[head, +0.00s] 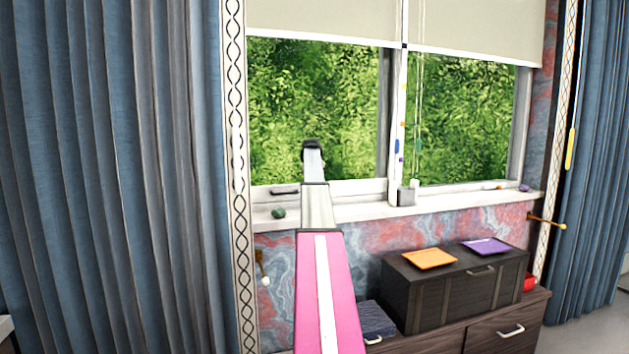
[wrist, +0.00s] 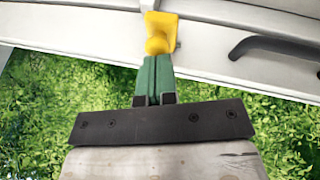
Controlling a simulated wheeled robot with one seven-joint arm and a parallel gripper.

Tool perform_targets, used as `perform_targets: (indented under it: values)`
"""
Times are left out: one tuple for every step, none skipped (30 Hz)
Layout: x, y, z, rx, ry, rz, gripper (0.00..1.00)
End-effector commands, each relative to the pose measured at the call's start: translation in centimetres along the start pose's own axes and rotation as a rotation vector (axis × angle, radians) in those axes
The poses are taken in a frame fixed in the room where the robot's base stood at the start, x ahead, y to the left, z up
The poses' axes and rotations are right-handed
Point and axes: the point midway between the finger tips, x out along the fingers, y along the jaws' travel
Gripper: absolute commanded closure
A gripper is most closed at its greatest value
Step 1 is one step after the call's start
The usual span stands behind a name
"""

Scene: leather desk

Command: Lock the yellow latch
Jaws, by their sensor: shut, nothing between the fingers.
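The yellow latch (wrist: 160,33) sits on the white window frame (wrist: 100,18) at the top of the wrist view. It has a broad upper part and a rounded knob at its lower end. My gripper (wrist: 155,60) has green fingers pressed together with nothing between them. The fingertips are right at the latch's knob and overlap it in the picture; I cannot tell whether they touch. In the head view my pink and white arm reaches up in front of the window, and the latch and fingertips cannot be made out there.
A dark handle (wrist: 275,45) is on the frame right of the latch; it also shows in the head view (head: 285,191). The sill (head: 470,200) holds a green object (head: 278,213) and a grey block (head: 406,196). Below, a dark box (head: 450,295) carries orange (head: 429,258) and purple (head: 486,246) pads.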

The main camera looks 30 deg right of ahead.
Motion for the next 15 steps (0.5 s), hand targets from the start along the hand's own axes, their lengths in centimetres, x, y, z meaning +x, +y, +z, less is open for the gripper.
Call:
perform_targets:
  values:
    - [0.0,-0.1,0.2,0.003,0.008,0.002,1.0]
    - [0.0,-0.1,0.3,0.004,0.014,0.003,1.0]
    - [0.0,-0.1,0.3,0.006,0.022,0.005,1.0]
    - [0.0,-0.1,0.4,0.007,0.028,0.006,1.0]
    - [0.1,-0.1,0.4,0.009,0.034,0.008,1.0]
    - [0.1,-0.1,0.5,0.011,0.044,0.01,1.0]
    - [0.1,-0.2,0.6,0.014,0.053,0.013,1.0]
    - [0.1,-0.2,0.8,0.016,0.063,0.015,1.0]
    - [0.1,-0.2,0.9,0.02,0.079,0.019,1.0]
    - [0.1,-0.3,1.0,0.023,0.092,0.022,1.0]
    - [0.1,-0.3,1.2,0.027,0.108,0.026,1.0]
    - [0.1,-0.4,1.4,0.032,0.13,0.03,1.0]
    - [0.2,-0.4,1.5,0.036,0.149,0.035,1.0]
    - [0.2,-0.5,1.7,0.041,0.169,0.039,1.0]
    - [0.2,-0.6,1.9,0.047,0.198,0.047,1.0]
